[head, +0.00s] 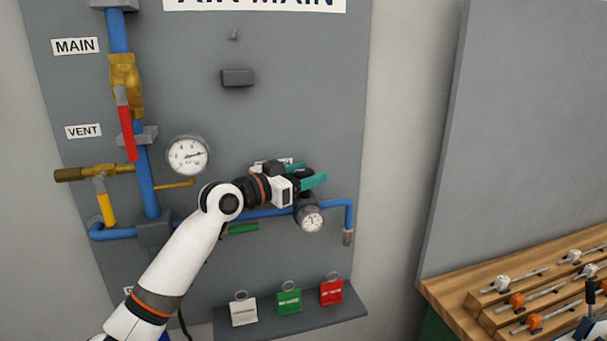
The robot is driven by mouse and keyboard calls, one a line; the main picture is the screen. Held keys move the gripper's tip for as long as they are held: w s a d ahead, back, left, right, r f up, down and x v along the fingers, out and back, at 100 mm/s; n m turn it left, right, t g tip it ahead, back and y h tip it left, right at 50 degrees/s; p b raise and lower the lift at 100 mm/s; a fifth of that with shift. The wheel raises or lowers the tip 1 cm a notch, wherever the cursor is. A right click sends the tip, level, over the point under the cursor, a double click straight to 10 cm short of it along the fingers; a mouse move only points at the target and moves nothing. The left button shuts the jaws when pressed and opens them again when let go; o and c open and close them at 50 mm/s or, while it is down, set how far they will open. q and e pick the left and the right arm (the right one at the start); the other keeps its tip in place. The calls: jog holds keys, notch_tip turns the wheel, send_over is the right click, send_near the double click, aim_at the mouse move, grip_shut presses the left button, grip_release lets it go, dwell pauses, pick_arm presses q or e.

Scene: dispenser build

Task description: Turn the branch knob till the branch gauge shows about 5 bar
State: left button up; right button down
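The branch gauge (312,219) is a small white dial on the blue pipe. Its needle is too small to read surely. Just above it is a dark round part, apparently the branch knob (304,174), mostly hidden by my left gripper. My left gripper (308,180), with teal fingers, is at this knob, reaching in from the left. One finger shows clearly to the right; the other is mostly hidden, so I cannot tell whether they grip the knob. My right gripper is not in view.
A larger gauge (188,155) is on the left, near the red-handled main valve (125,100) and the yellow-handled vent valve (104,200). A green handle (243,229) lies below my wrist. White, green (289,300) and red tags stand on a low shelf. A wooden bench (450,298) is at right.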

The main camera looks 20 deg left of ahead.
pick_arm(q)
jog(key=shift+s+a, duration=0.3)
jog(key=shift+s, duration=0.15)
jog(key=b+v, duration=0.4)
jog(key=v, duration=0.7)
jog(key=shift+w, duration=0.1)
